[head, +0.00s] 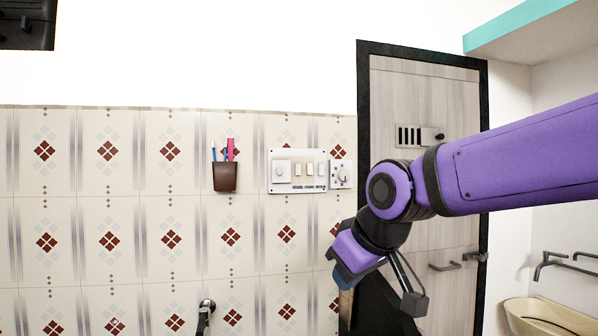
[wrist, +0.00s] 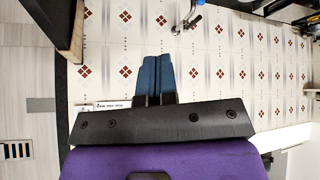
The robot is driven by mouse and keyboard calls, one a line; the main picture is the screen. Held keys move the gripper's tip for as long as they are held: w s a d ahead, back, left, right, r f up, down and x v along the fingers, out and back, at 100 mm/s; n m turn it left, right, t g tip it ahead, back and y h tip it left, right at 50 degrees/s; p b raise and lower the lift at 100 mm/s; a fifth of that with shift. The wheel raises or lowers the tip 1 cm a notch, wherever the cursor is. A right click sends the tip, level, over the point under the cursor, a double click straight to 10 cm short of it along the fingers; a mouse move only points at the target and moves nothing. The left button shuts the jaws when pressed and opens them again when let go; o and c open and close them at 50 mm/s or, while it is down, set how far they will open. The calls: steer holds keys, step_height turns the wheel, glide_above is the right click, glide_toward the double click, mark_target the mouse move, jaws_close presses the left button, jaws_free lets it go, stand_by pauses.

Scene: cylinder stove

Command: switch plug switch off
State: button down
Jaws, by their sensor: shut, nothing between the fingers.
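A white switch panel (head: 297,171) is mounted on the tiled wall in the head view. It carries several small switches and a larger square fitting at its left end. The switch positions are too small to tell. In the wrist view only a strip of the panel (wrist: 113,104) shows; my wrist mount hides the rest. My gripper (head: 345,279) is below and right of the panel, apart from it, pointing down. Its blue fingers are together and empty in the wrist view (wrist: 154,75).
A brown holder (head: 225,178) with pens hangs on the wall left of the panel. A tap (head: 206,308) is lower on the wall. A grey door (head: 425,105) with a dark frame is behind my arm. A basin (head: 550,316) is at lower right.

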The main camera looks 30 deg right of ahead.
mark_target(298, 168)
steer(key=w+d+r+n+t+h, duration=0.2)
steer(key=w+d+r+n+t, duration=0.2)
steer(key=w, duration=0.8)
steer(key=w+d+r+n+t+h, duration=0.2)
steer(key=w+d+r+n+t, duration=0.2)
steer(key=w, duration=0.9)
steer(key=w+d+r+n+t+h, duration=0.1)
steer(key=w+d+r+n+t, duration=0.3)
steer(key=w+d, duration=0.4)
steer(key=w+r, duration=0.1)
steer(key=w, duration=0.3)
steer(key=shift+w+d+r+n+h, duration=0.2)
steer(key=shift+d+n+h, duration=0.1)
steer(key=shift+n+h, duration=0.1)
steer(key=x, duration=1.4)
steer(key=shift+f, duration=0.1)
